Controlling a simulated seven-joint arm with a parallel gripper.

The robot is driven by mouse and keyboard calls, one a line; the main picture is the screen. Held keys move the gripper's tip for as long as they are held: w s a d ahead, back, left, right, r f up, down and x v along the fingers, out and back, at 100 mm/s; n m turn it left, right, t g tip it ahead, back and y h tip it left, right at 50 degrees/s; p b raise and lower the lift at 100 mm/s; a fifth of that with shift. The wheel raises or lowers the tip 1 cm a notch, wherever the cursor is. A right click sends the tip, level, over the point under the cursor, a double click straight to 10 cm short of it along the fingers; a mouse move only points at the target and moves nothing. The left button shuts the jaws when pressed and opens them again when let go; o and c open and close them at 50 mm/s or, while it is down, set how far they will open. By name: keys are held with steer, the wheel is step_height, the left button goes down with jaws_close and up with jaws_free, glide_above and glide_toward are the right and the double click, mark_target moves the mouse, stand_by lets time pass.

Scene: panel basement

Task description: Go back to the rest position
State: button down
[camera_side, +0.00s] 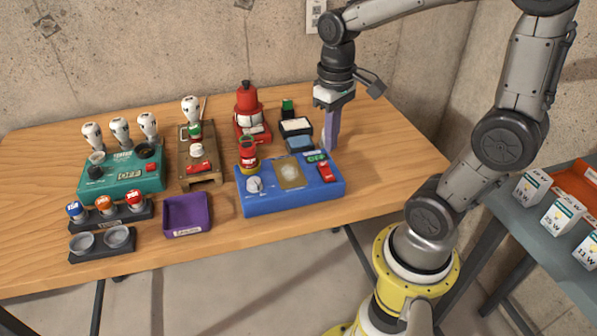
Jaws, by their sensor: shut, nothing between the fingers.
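My gripper (331,143) points straight down above the right part of the wooden table (380,165). Its purple fingers are shut with nothing between them. The fingertips are just behind the right end of a blue panel box (285,205), near its green and red switches. I cannot tell how high the tips are above the table.
A green box with bulbs (120,178), a brown stand (202,175), a red device (250,115) and a purple tray (187,214) stand left of my gripper. Small black-based items (297,127) are close beside it. A grey side table (550,230) holds white boxes. The table's right end is clear.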

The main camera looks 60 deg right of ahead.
steer(key=s+a+r+n+t, duration=0.3)
steer(key=s+a+r+t, duration=0.2)
steer(key=s+a, duration=0.1)
steer(key=shift+s+a+t, duration=0.3)
steer(key=shift+s+a, duration=0.05)
steer(key=shift+a, duration=0.05)
